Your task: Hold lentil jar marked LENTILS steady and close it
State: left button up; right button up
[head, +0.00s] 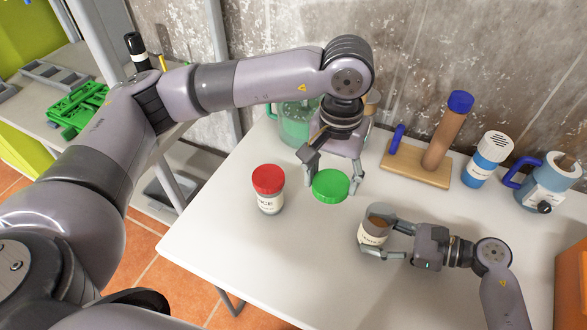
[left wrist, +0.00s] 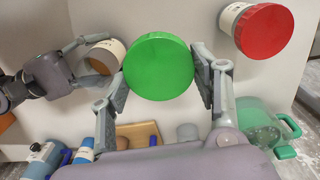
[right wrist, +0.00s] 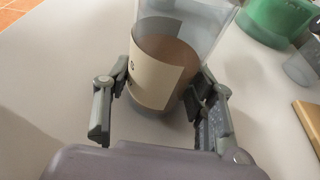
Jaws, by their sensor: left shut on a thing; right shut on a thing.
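The lentil jar (head: 373,232) stands on the table, open at the top, with brown contents; only part of its label shows. My right gripper (head: 384,241) is shut around the jar's body, and the right wrist view shows a finger on each side of the jar (right wrist: 153,78). My left gripper (head: 329,172) is shut on a round green lid (head: 331,187), held top face up, to the left of and behind the jar. The left wrist view shows the lid (left wrist: 158,66) between both fingers, apart from the jar (left wrist: 103,58). The lid's underside is hidden.
A red-lidded jar (head: 268,190) stands left of the green lid. Behind are a green container (head: 294,125), a wooden board with a tilted cylinder (head: 437,140), a blue-and-white shaker (head: 487,158) and a blue-handled jug (head: 550,183). The table's front is clear.

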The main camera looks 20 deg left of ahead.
pick_arm(q)
send_near(384, 208)
notch_tip(384, 208, down, 2)
jog(key=s, duration=0.2)
jog(key=shift+s+f, duration=0.1)
jog(key=shift+s, duration=0.15)
jog(key=shift+f, duration=0.1)
jog(key=shift+f, duration=1.45)
jog(key=shift+f, duration=0.55)
jog(key=shift+f, duration=0.25)
